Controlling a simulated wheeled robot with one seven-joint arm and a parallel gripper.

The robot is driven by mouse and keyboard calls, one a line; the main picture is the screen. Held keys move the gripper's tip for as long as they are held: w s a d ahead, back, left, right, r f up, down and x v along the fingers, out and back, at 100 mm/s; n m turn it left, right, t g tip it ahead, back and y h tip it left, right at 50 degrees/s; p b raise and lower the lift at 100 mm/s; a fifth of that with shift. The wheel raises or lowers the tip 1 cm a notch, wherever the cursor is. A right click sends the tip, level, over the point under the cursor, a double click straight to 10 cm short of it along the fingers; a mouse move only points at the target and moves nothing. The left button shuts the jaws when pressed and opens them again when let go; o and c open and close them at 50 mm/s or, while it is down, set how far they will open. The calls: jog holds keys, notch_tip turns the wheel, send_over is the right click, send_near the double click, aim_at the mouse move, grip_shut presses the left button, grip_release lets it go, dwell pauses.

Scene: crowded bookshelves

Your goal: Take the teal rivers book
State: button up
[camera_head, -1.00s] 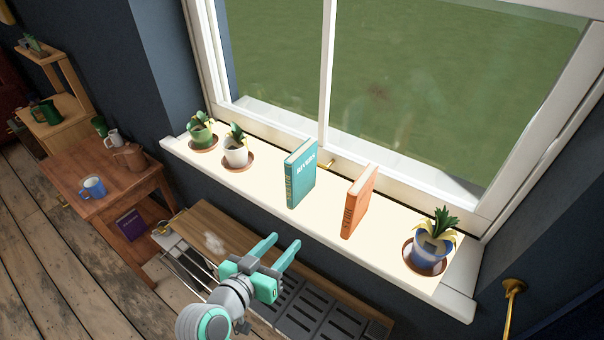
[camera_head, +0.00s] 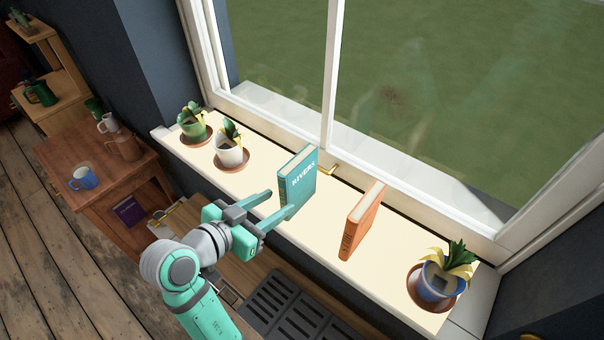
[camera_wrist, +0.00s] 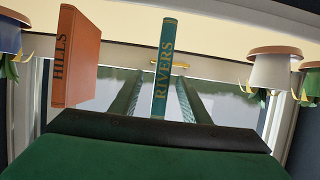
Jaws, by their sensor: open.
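The teal rivers book (camera_head: 297,180) stands upright on the windowsill, with RIVERS on its cover. Its spine also shows in the wrist view (camera_wrist: 165,65), which is upside down. My gripper (camera_head: 281,202) is open just in front of the spine, with its fingers pointing at the book. In the wrist view, the spine lies between the two fingers, with a gap on each side. I cannot tell how far the fingertips reach along the covers.
An orange book (camera_head: 362,222), titled HILLS in the wrist view (camera_wrist: 76,60), stands upright to the right. A white pot (camera_head: 229,152) and a green pot (camera_head: 194,126) stand to the left. A blue pot (camera_head: 440,280) is at the right end. The window (camera_head: 327,80) is behind.

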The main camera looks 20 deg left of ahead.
aim_at(283, 198)
jog(key=x, duration=0.5)
jog(key=shift+w, duration=0.15)
jog(key=shift+x, duration=2.65)
jog(key=shift+w+a+r, duration=0.1)
jog(key=shift+a+r, duration=0.05)
grip_shut()
